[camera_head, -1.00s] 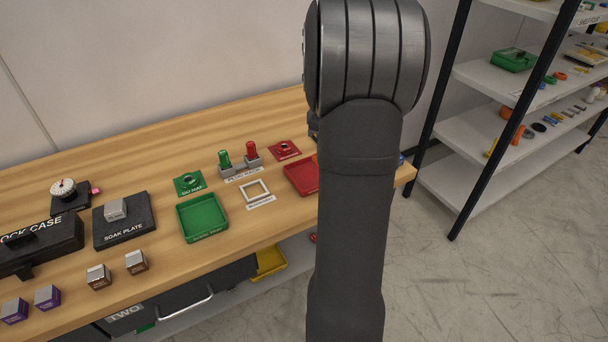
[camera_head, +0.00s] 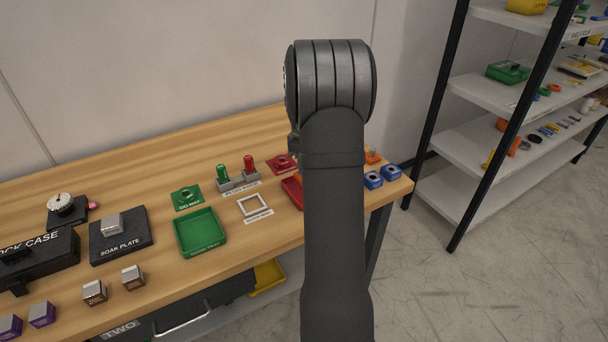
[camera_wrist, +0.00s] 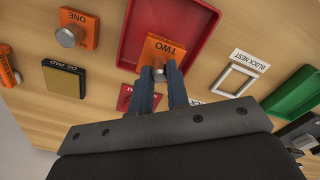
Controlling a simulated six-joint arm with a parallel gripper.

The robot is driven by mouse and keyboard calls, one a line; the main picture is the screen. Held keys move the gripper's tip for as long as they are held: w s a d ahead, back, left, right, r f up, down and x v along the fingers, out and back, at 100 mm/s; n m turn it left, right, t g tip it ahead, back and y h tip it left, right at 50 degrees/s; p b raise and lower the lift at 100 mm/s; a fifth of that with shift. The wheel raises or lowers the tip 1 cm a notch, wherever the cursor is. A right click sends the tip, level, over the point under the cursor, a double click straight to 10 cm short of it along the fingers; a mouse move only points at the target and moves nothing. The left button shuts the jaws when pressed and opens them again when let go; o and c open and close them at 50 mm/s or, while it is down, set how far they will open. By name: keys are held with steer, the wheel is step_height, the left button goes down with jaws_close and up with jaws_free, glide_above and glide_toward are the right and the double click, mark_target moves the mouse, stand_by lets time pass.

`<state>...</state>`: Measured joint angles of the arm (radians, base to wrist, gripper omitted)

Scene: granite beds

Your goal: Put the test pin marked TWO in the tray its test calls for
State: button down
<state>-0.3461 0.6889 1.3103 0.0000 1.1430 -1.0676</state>
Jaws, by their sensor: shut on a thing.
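The test pin marked TWO has an orange block (camera_wrist: 165,47) with a round metal stub, seen in the wrist view. My gripper (camera_wrist: 160,73) is shut on it, its two dark fingers on either side of the stub. The orange block overlaps the red tray (camera_wrist: 136,12) near its edge; I cannot tell whether it touches the tray.
Plug gauges (camera_head: 238,178), a soak plate (camera_head: 140,237) and several blocks occupy the bench. A shelf (camera_head: 470,145) stands right.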

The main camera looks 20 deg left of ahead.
steer(key=shift+f, duration=1.95)
steer(key=shift+f, duration=0.1)
steer(key=c, duration=1.4)
jaws_free()
steer(key=shift+f, duration=0.1)
step_height(320, 180, up, 12)
steer(key=shift+r, duration=0.2)
steer(key=shift+f, duration=0.1)
step_height(320, 180, down, 13)
steer(key=shift+r, duration=2.3)
steer(key=shift+f, duration=0.1)
